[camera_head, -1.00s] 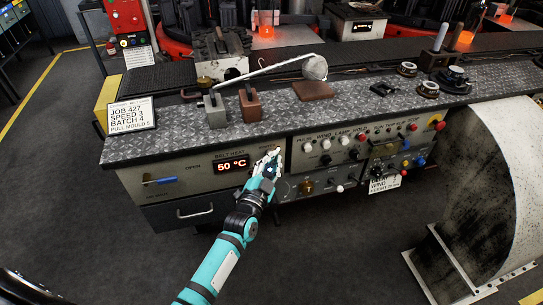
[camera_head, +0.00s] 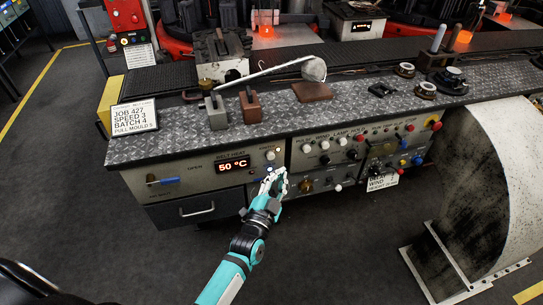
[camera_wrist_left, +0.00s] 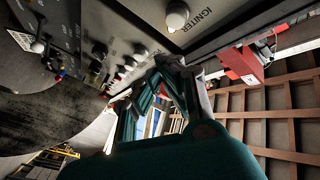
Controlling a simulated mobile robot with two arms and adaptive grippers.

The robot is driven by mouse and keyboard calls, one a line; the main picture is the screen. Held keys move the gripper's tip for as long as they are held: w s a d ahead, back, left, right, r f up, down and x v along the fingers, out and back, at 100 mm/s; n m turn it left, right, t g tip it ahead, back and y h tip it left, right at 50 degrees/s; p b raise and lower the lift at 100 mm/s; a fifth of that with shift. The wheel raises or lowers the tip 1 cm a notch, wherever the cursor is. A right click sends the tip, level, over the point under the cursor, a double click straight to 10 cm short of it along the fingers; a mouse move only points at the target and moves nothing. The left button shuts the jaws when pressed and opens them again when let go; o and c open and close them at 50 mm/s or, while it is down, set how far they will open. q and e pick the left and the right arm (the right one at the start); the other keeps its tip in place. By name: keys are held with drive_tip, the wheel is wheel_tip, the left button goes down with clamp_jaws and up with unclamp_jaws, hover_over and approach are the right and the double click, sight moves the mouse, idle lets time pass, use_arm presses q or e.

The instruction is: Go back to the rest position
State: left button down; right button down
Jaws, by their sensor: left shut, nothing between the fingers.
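My left gripper (camera_head: 272,181) is shut and empty in front of the bench's control panel (camera_head: 330,150) in the head view. Its fingers show close together in the left wrist view (camera_wrist_left: 165,85). The igniter knob (camera_wrist_left: 178,17) is at the top of the left wrist view, apart from the fingers. In the head view this knob (camera_head: 270,155) is just above the fingertips. The display (camera_head: 233,165) to the left reads 50 °C. My right gripper is not in view.
The bench top (camera_head: 180,143) carries blocks, a ladle (camera_head: 313,69) and a job sign (camera_head: 135,117). A drawer (camera_head: 190,211) is below the display. A large curved drum (camera_head: 490,180) stands at the right. The dark floor in front is clear.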

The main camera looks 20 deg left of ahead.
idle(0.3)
use_arm(q)
drive_tip(key=s+f+n+g, duration=0.1)
drive_tip(key=s+f+g, duration=0.2)
drive_tip(key=s+f, duration=0.55)
drive_tip(key=s+f+n+g, duration=0.1)
drive_tip(key=s+f+g, duration=0.3)
drive_tip(key=f, duration=1)
drive_tip(key=s+f+g, duration=0.3)
drive_tip(key=s+f, duration=0.3)
drive_tip(key=f, duration=0.5)
drive_tip(key=s+a+f+n+g, duration=0.1)
drive_tip(key=s+f, duration=0.3)
drive_tip(key=s, duration=0.6)
drive_tip(key=s+a+f+n+g, duration=0.1)
drive_tip(key=s+a+f+g, duration=0.3)
drive_tip(key=s, duration=0.6)
drive_tip(key=s+a+f+n+g+y, duration=0.1)
drive_tip(key=s+a+f+g, duration=0.2)
drive_tip(key=s, duration=0.7)
wheel_tip(320, 180, down, 2)
drive_tip(key=shift+f+n, duration=0.1)
drive_tip(key=shift+n, duration=0.2)
